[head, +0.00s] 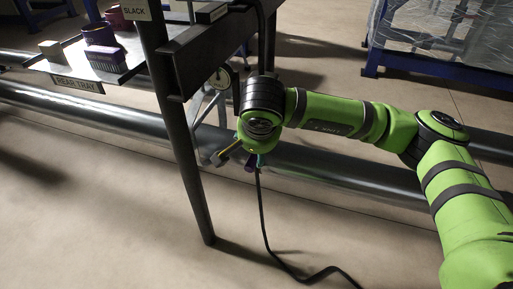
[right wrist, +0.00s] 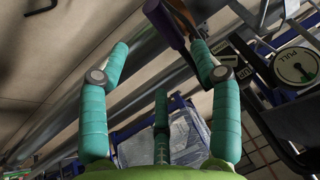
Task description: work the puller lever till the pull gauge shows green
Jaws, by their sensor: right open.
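The pull gauge (right wrist: 295,67) is a round pale dial marked PULL at the right of the right wrist view; its needle and any green zone are too small to read surely. It also shows in the head view (head: 219,77), beside the stand's leg. A purple handle (right wrist: 163,22), apparently the puller lever's grip, lies beyond my right gripper (right wrist: 158,48), nearer the right finger. Its purple end shows in the head view (head: 249,163). My right gripper is open, its teal fingers spread; contact with the handle cannot be told. My left gripper is out of view.
A dark stand leg (head: 180,130) stands just left of my right wrist. A long grey pipe (head: 90,112) runs behind it. The rear tray (head: 70,63) holds purple items and a pale block. A black cable (head: 262,215) hangs to the floor.

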